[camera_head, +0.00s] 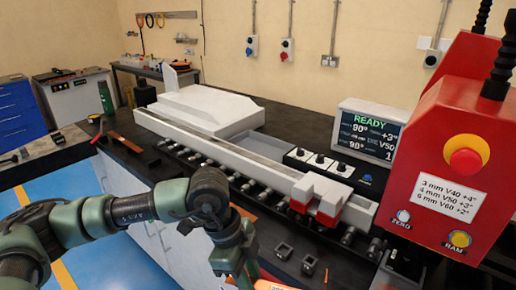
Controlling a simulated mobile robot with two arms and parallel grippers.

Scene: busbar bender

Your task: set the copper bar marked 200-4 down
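A thin copper-coloured bar (125,143) lies on the dark bench at the left, beside the left end of the machine's long rail. No 200-4 marking can be read on it. My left arm comes in from the left and bends down towards the bottom edge. Its gripper fingers are cut off by that edge, so what they hold cannot be seen. A small reddish-orange piece (268,285) shows at the bottom edge beside the wrist; I cannot tell what it is. My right gripper is not in view.
The busbar bender (222,112) fills the bench, with a row of dark rollers along its front. Its display (367,134) reads READY, 90°, V50. A red control box (445,150) stands close at right.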

